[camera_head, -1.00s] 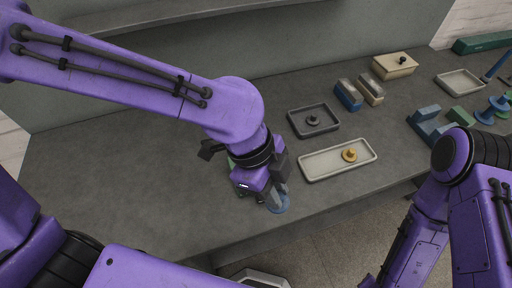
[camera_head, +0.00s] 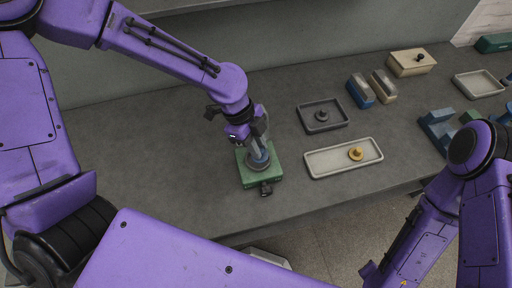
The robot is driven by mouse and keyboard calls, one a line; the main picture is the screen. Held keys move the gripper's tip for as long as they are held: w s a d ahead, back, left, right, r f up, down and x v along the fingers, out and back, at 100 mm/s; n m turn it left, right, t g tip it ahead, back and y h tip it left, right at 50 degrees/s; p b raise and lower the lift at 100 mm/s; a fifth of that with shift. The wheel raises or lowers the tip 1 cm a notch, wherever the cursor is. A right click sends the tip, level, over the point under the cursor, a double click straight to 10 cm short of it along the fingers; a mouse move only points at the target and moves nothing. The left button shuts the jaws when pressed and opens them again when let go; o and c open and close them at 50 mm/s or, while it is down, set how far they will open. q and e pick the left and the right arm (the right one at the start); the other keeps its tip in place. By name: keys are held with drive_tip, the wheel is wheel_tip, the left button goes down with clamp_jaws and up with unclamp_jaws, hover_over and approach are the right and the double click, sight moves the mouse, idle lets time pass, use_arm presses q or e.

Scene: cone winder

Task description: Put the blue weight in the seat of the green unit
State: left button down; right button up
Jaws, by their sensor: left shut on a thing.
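The green unit (camera_head: 247,179) is a squat green block on the grey bench, with a dark round seat on top and a dark knob at its front. My left gripper (camera_head: 257,146) comes down from above and is shut on the blue weight (camera_head: 259,160). The weight is over the round seat of the green unit. The fingers and wrist hide part of the weight and the seat, so I cannot tell whether it rests in the seat or hovers just above. My right arm shows at the lower right, but its gripper is not in view.
A dark tray (camera_head: 323,117) with a dark weight and a pale tray (camera_head: 322,163) with a brass weight lie to the right. A blue block (camera_head: 361,92), a beige block (camera_head: 383,87) and a lidded box (camera_head: 411,63) stand behind. The bench left of the green unit is bare.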

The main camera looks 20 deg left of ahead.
use_arm(q)
drive_tip(key=f, duration=0.3)
drive_tip(key=shift+w+a+f, duration=0.1)
drive_tip(key=shift+a+f, duration=0.15)
drive_tip(key=shift+f, duration=0.05)
drive_tip(key=shift+w+f, duration=0.1)
drive_tip(key=shift+w, duration=0.05)
drive_tip(key=shift+f, duration=0.1)
drive_tip(key=c, duration=1)
unclamp_jaws()
drive_tip(key=v, duration=1.2)
drive_tip(key=shift+d, duration=0.15)
